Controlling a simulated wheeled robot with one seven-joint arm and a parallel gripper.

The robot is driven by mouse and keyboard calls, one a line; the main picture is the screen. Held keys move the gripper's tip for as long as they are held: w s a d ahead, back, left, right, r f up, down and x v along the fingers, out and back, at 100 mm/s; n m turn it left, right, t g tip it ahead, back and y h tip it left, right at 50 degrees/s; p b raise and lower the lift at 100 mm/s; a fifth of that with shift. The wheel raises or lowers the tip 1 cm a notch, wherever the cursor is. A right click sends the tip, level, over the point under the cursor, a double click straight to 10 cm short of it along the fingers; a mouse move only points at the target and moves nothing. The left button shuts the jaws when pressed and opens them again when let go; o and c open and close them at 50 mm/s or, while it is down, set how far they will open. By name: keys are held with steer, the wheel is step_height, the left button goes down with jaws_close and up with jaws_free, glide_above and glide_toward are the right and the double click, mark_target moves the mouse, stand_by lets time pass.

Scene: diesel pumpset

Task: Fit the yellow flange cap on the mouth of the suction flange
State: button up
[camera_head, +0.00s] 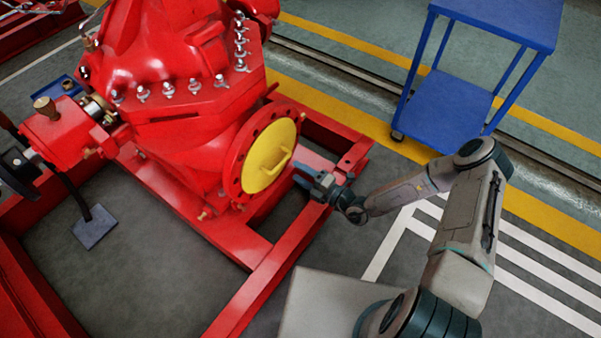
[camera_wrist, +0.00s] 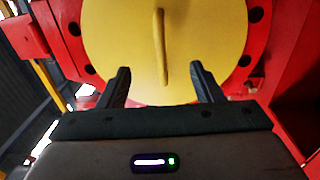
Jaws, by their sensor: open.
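The yellow flange cap (camera_head: 268,157) is a round disc with a bar handle across its face. It sits in the mouth of the red suction flange (camera_head: 237,172), inside the ring of bolt holes. In the wrist view the cap (camera_wrist: 200,30) fills the top middle, with its handle (camera_wrist: 161,45) upright, and the flange rim (camera_wrist: 75,42) shows around it. My gripper (camera_head: 302,175) is open and empty, just in front of the cap and apart from the handle. In the wrist view its two fingers (camera_wrist: 160,88) stand on either side below the handle. The cap's back is hidden.
The red pump body (camera_head: 185,80) rises behind the flange. The red base frame (camera_head: 285,255) runs below and beside my gripper. A blue trolley (camera_head: 450,105) stands at the back right. Striped floor (camera_head: 530,255) lies open to the right.

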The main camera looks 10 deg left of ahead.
steer(key=p+v, duration=0.1)
steer(key=v, duration=0.5)
stand_by(0.5)
steer(key=shift+r, duration=0.2)
stand_by(0.4)
